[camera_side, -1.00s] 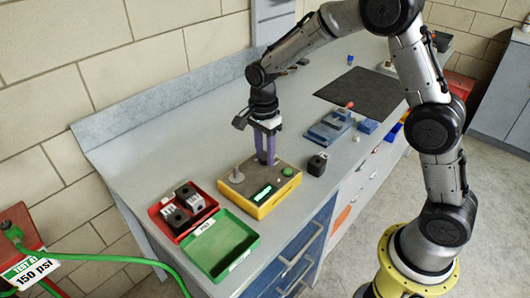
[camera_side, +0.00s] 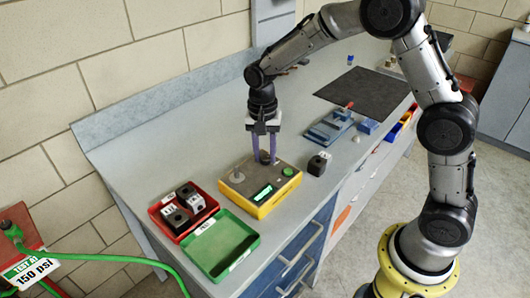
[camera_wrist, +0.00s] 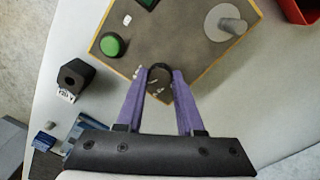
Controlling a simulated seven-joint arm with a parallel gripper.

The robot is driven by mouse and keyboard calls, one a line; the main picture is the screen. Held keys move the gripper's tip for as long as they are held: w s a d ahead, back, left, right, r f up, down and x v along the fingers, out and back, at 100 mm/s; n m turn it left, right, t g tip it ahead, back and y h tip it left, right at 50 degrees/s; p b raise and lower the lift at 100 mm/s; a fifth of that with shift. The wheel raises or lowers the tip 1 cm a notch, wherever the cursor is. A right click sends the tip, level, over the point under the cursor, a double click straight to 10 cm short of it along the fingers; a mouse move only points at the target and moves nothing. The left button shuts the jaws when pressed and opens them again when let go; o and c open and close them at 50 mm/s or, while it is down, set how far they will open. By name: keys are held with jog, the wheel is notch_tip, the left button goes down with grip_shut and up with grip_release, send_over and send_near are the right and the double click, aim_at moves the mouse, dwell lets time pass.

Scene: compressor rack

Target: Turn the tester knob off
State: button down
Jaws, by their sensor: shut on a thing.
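The tester is a yellow box with a brown top (camera_side: 257,203), standing on the grey bench; its top also fills the upper wrist view (camera_wrist: 185,52). It has a lit green display (camera_side: 264,192), a green button (camera_side: 288,172) and a grey post on a disc (camera_side: 237,175). The black tester knob (camera_wrist: 160,71) sits near one corner, with small white marks around it. My gripper (camera_side: 264,160) points down with its purple fingers on either side of the knob, shut on it. In the wrist view the fingertips (camera_wrist: 161,76) partly cover the knob's sides and some marks.
A black block (camera_side: 318,165) stands right of the tester. A red tray (camera_side: 160,212) with several blocks and an empty green tray (camera_side: 222,245) lie to the left. A blue fixture (camera_side: 328,128) and black mat (camera_side: 355,92) lie behind.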

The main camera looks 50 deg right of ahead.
aim_at(266, 159)
jog(key=n, duration=0.5)
jog(key=shift+n, duration=0.3)
jog(key=n, duration=0.5)
jog(key=shift+n, duration=0.3)
jog(key=n, duration=0.5)
jog(key=shift+t, duration=0.3)
jog(key=n, duration=0.6)
jog(key=shift+s, duration=0.1)
jog(key=shift+n, duration=0.3)
jog(key=c, duration=0.5)
grip_release()
jog(key=r, duration=1.4)
jog(key=shift+s+a, duration=0.2)
